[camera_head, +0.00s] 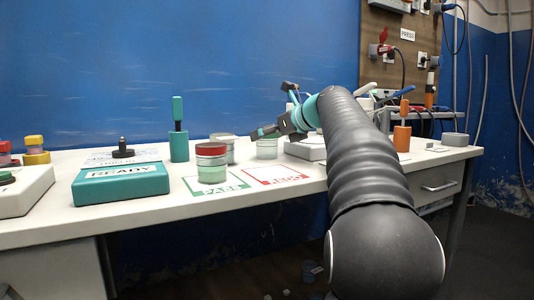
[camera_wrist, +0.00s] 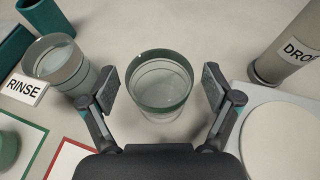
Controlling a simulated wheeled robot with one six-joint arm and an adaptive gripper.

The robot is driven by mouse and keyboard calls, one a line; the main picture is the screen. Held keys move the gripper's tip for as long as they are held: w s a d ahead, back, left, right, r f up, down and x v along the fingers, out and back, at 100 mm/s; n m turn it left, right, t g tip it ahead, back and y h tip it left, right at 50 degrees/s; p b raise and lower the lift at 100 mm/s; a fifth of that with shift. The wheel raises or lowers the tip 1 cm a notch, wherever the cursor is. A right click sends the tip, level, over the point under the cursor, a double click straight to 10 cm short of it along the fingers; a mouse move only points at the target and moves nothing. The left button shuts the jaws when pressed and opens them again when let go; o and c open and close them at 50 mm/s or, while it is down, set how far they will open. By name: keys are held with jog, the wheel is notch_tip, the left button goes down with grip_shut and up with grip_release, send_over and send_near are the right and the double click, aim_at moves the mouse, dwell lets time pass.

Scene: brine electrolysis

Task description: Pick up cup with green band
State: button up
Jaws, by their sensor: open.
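The cup with the green band (camera_wrist: 160,98) is a clear open cup in the middle of the wrist view, standing upright. It shows in the head view as a small clear cup (camera_head: 266,150) on the table, below my gripper. My gripper (camera_wrist: 161,86) is open. One finger is on each side of the cup, with a gap visible on both sides. In the head view my gripper (camera_head: 262,132) is tilted down above the cup. How far the fingertips are above the rim is hard to tell.
A similar cup with a grey band (camera_wrist: 62,62) stands close on the left, by a RINSE label (camera_wrist: 25,88). A DROP-labelled cylinder (camera_wrist: 282,58) and a pale round plate (camera_wrist: 282,140) are on the right. A red-topped jar (camera_head: 211,163) stands on the green-framed mat (camera_head: 215,194).

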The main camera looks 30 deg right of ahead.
jog(key=shift+w+a+f, duration=0.1)
jog(key=shift+w+a, duration=0.05)
jog(key=shift+w, duration=0.1)
jog(key=c, duration=1.4)
jog(key=shift+r, duration=0.2)
